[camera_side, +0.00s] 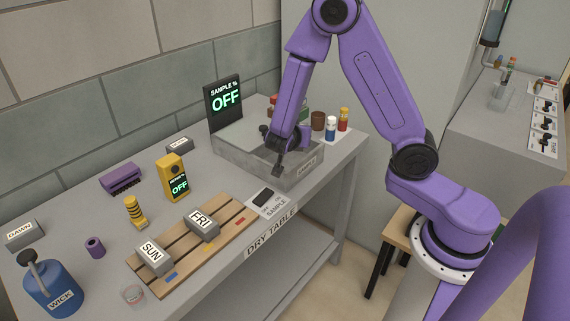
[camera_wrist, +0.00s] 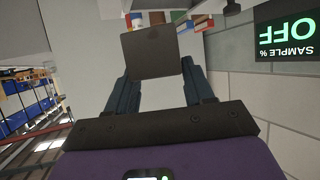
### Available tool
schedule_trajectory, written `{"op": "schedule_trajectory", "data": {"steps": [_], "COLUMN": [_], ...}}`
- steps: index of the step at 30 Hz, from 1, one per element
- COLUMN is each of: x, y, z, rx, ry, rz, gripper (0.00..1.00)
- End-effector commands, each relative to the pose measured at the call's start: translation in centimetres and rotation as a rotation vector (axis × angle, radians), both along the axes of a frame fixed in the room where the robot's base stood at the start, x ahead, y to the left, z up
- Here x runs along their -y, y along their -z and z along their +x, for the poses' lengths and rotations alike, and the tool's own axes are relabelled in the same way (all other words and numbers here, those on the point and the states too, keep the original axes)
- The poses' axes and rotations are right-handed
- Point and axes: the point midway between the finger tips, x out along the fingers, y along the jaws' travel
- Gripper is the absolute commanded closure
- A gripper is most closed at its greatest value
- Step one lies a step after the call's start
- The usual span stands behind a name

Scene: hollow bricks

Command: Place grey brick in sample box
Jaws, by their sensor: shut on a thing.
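The sample box (camera_side: 240,167) is an open grey tray at the back right of the dry table, with a SAMPLE label on its front. My gripper (camera_side: 282,163) reaches down inside the box's outline in the side view. In the wrist view my gripper (camera_wrist: 155,75) is shut on a dark grey square block (camera_wrist: 152,52). No label shows on it, and I cannot tell whether it touches the box floor. Labelled grey bricks stand elsewhere: SUN (camera_side: 152,257) and FRI (camera_side: 202,224) on a wooden pallet, DAWN (camera_side: 22,234) at the left.
The SAMPLE % display (camera_side: 224,102) reads OFF behind the box. Bottles (camera_side: 331,128) stand at its right. A yellow meter (camera_side: 173,178), also OFF, a purple brush (camera_side: 121,178) and a blue WICK can (camera_side: 53,287) stand left. A black-topped pad (camera_side: 264,197) lies before the box.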

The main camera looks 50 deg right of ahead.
Motion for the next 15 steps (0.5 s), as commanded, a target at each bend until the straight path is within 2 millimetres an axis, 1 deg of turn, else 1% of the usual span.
{"op": "schedule_trajectory", "data": {"steps": [6, 15], "x": [1.8, 3.1], "y": [0.1, 0.4], "z": [-1.5, -3.8], "rx": [0.001, 0.001], "ry": [0.213, 0.442], "rz": [-0.001, -0.001], "gripper": [0.89, 0.89]}}
